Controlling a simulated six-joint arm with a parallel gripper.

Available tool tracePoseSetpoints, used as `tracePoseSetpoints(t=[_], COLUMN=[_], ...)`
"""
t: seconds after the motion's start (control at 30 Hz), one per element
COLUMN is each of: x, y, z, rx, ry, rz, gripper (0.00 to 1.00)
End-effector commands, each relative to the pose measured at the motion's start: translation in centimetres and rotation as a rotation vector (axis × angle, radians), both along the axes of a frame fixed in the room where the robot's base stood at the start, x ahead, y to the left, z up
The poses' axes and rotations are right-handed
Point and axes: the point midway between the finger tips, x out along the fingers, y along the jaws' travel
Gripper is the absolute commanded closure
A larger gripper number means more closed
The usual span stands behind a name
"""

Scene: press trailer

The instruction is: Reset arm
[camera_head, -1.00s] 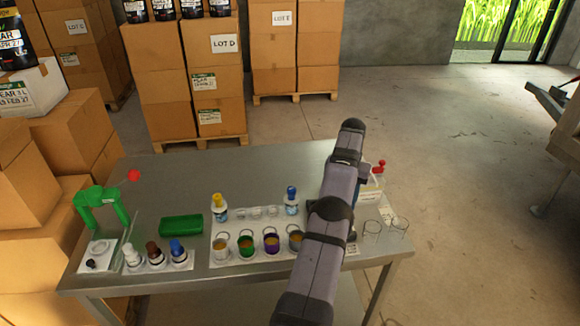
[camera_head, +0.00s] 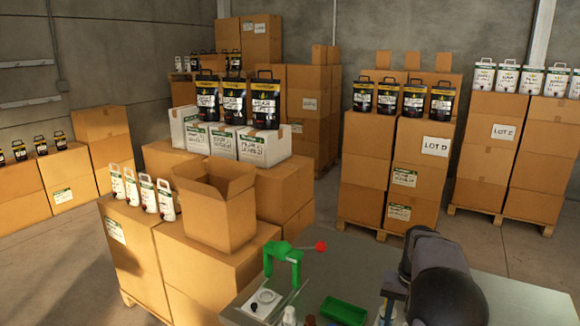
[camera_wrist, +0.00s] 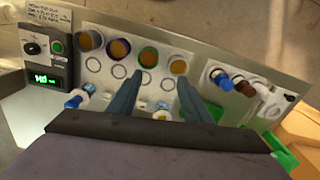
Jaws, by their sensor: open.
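My gripper (camera_wrist: 158,88) is open in the wrist view, with two dark fingers apart and nothing between them. It is above the metal table, pointing toward a row of cups with brown contents, including a purple-rimmed cup (camera_wrist: 120,49) and a green-rimmed cup (camera_wrist: 148,57). Whether the fingers touch anything below cannot be told. In the head view, my dark arm stands at the lower right and the fingers are not clearly visible.
The table (camera_head: 520,297) holds a green press (camera_head: 282,255) with a red knob, a green tray (camera_head: 343,311) and capped bottles. A control box (camera_wrist: 46,50) with a lit display shows in the wrist view. An open carton (camera_head: 215,212) and stacked boxes stand left and behind.

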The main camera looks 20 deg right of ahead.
Motion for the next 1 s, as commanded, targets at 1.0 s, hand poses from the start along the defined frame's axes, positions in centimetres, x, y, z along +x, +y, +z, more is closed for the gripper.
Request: tracePoseSetpoints(t=[1.0], x=[-17.8], y=[27.6], z=[-3.7], rx=[0.001], ry=[0.003], rz=[0.658], gripper=[0.55])
